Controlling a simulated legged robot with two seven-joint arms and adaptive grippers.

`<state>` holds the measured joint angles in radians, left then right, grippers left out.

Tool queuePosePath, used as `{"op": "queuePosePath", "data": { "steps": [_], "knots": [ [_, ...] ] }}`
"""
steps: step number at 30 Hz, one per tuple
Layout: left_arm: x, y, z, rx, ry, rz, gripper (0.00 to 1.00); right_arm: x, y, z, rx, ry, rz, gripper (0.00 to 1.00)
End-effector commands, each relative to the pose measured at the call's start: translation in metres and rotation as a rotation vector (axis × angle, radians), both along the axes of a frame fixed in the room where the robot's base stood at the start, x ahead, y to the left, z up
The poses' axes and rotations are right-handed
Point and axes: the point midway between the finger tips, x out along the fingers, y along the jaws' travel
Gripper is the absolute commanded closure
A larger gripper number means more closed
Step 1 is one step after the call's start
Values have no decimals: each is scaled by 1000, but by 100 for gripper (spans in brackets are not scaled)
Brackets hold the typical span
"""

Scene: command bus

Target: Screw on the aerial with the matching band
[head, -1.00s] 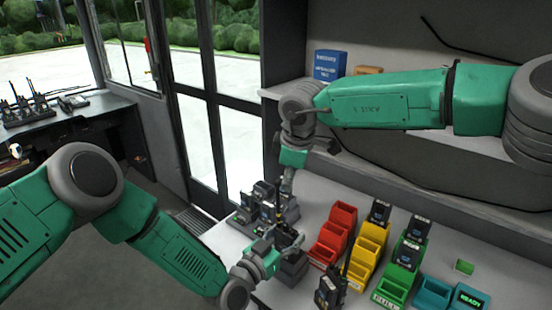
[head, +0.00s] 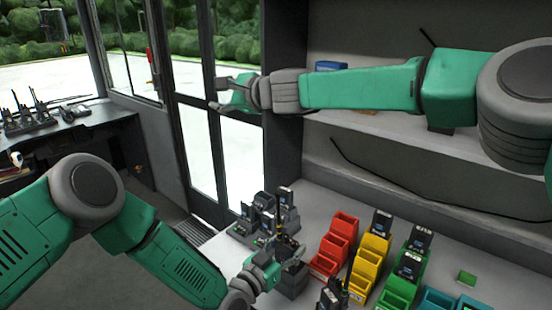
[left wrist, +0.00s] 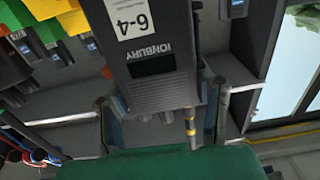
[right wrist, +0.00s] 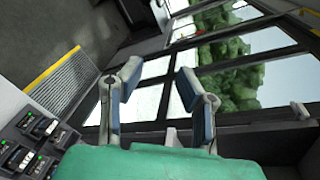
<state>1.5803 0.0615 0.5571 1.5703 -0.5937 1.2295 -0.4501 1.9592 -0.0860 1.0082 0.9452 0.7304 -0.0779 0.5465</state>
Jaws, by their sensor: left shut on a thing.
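My left gripper (head: 287,258) is shut on a dark handheld radio (left wrist: 160,75), over the table left of the coloured bins. In the left wrist view the radio appears upside down, with a white label reading 6-4 and the name IONBURY. A thin black aerial with a yellow band (left wrist: 190,128) stands at the radio's top end, beside a knob. I cannot tell how tightly it is seated. My right gripper (head: 232,95) is open and empty, raised in front of the glass door, well apart from the radio; its spread fingers show in the right wrist view (right wrist: 160,85).
Red (head: 335,245), yellow (head: 367,267) and green (head: 397,290) stepped bins stand on the table, with radios in some. Several radios stand in chargers (head: 245,228) behind the held radio. A shelf runs behind.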

Motion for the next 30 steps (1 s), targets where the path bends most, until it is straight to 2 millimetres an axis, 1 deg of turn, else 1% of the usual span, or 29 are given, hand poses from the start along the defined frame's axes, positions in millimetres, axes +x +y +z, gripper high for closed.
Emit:
{"op": "queuePosePath", "data": {
  "steps": [1,3,5,6,10,13,17,18,20,23,26,27,30],
  "knots": [
    [0,0,0,0,-1,1,100,-8,7,2,-88,-120,80,69],
    [0,0,0,0,-1,1,100,-21,16,2,-224,-305,204,69],
    [1,0,0,0,-1,1,100,-32,23,1,-334,-462,310,69],
    [1,0,0,0,-1,1,100,-39,26,-2,-406,-568,382,69],
    [1,0,0,0,-1,1,100,-62,32,-14,-626,-907,624,69],
    [1,0,1,0,-2,1,100,-79,31,-27,-777,-1164,821,69],
    [1,0,1,0,-2,1,100,-97,21,-47,-937,-1488,1100,69],
    [1,0,1,0,-2,1,100,-102,16,-53,-977,-1584,1191,69],
    [1,0,1,0,-2,1,100,-108,6,-63,-1025,-1724,1335,69],
    [1,0,1,0,-2,1,100,-115,-12,-77,-1071,-1947,1588,69],
    [1,0,1,0,-2,1,100,-120,-36,-89,-1062,-2148,1867,69],
    [1,0,1,0,-2,1,100,-121,-47,-92,1034,2205,-1970,69],
    [1,0,1,0,-2,1,100,-123,-73,-98,792,1998,-1914,69]
  ]
}}
